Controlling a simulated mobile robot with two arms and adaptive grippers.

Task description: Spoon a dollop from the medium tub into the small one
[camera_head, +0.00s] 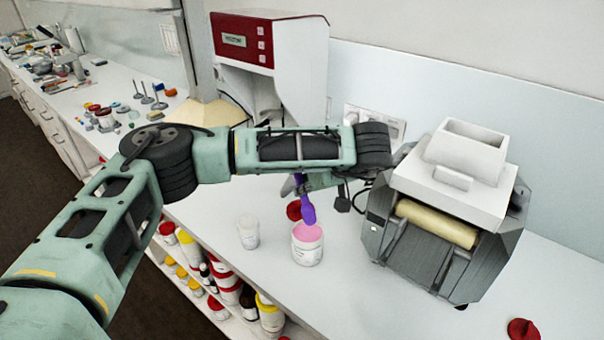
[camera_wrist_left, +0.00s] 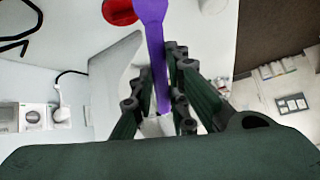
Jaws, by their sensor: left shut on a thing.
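A purple spatula (camera_head: 308,213) is held in my left gripper (camera_head: 300,186), which is shut on its handle; it also shows in the left wrist view (camera_wrist_left: 152,18). The spatula's broad end points down at the medium tub (camera_head: 307,257), a white tub filled with pink cream (camera_head: 307,233). The end is over the cream's back edge; I cannot tell whether it touches. The small tub (camera_head: 248,234), pale and translucent, stands upright to the left of the medium one. Its inside looks empty, but is small in view. My right gripper is not in view.
A red lid (camera_head: 294,209) lies behind the medium tub, another (camera_head: 523,330) at the front right. A grey mill (camera_head: 440,225) with a white hopper stands on the right. A red-and-white machine (camera_head: 268,50) stands behind my arm. The counter around the small tub is clear.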

